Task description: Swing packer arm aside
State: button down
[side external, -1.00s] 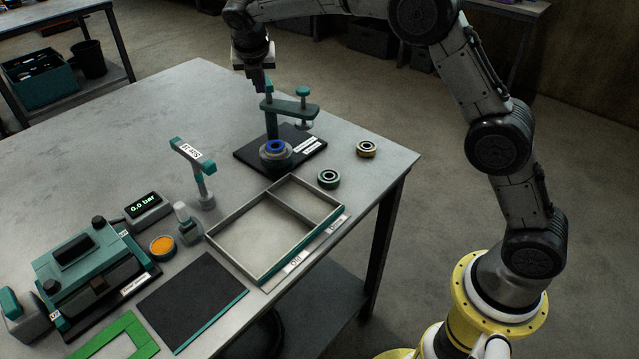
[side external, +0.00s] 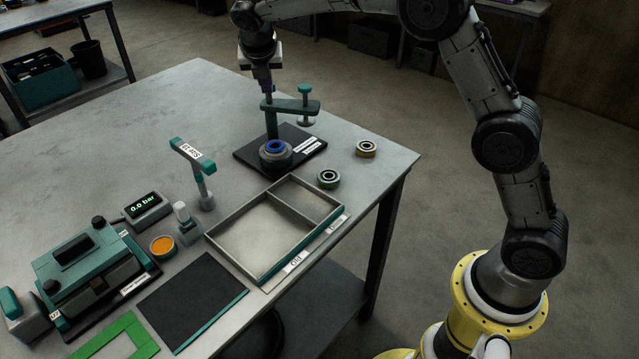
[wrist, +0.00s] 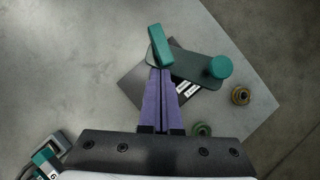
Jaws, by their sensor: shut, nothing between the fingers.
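The packer arm (side external: 290,105) is a dark green bar on an upright post, with a teal knob (side external: 306,90) and a plunger at its free end. It points right, and the plunger hangs to the right of the blue-ringed round part (side external: 275,147) on the black base plate (side external: 312,158). My gripper (side external: 266,91) is shut and empty, at the post end of the arm. In the wrist view its purple fingers (wrist: 160,72) are together, tips beside the arm's teal end piece (wrist: 160,45). I cannot tell whether they touch it.
A divided tray (side external: 232,218) lies in front of the base plate. A labelled teal stand (side external: 190,152) and a pressure display (side external: 145,206) stand left. The table's back left is clear.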

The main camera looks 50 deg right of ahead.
jog(key=shift+s+d, duration=0.3)
jog(key=shift+d, duration=0.2)
dwell(0.4)
jog(key=shift+d, duration=0.1)
jog(key=shift+w+a, duration=0.1)
jog(key=shift+a, duration=0.15)
jog(key=shift+r, duration=3)
notch_tip(320, 180, up, 4)
